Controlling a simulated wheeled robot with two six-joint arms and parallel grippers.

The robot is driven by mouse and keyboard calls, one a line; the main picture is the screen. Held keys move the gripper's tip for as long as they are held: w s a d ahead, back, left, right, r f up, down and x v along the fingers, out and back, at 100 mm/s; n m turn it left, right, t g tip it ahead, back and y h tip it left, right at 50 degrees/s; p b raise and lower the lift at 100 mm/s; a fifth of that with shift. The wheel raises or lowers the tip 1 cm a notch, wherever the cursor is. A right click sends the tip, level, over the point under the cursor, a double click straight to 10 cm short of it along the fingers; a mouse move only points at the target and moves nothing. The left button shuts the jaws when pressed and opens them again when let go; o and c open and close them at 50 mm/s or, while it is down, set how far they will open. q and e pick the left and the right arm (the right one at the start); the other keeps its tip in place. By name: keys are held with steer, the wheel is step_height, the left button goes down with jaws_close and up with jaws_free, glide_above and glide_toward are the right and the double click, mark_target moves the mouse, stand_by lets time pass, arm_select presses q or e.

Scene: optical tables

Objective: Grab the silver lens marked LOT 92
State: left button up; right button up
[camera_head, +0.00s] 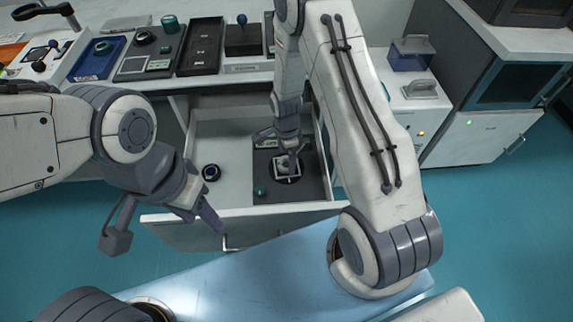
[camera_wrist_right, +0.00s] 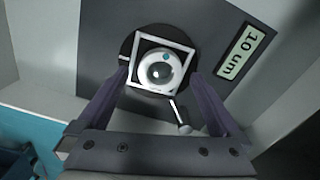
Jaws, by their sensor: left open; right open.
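No LOT 92 mark can be read in either view. A round silvery-white piece with a dark centre and a blue dot (camera_wrist_right: 160,70) sits inside a square white frame (camera_wrist_right: 186,50) on a black disc in the right wrist view. My right gripper (camera_wrist_right: 158,82) is open, with its fingers on either side of this piece; contact cannot be told. In the head view my right gripper (camera_head: 288,160) reaches down into the open drawer, over the framed piece. My left gripper (camera_head: 208,214) is open and empty near the drawer's front left edge.
The open drawer (camera_head: 234,136) holds a dark panel (camera_head: 310,191) with a "10 um" label (camera_wrist_right: 241,50), a dark ring-shaped piece (camera_head: 211,172) and a small green piece (camera_head: 259,191). Trays and optical parts stand on the bench behind. A blue tray (camera_head: 97,59) is at upper left.

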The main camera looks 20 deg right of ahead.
steer(key=shift+f, duration=0.75)
steer(key=c, duration=1.5)
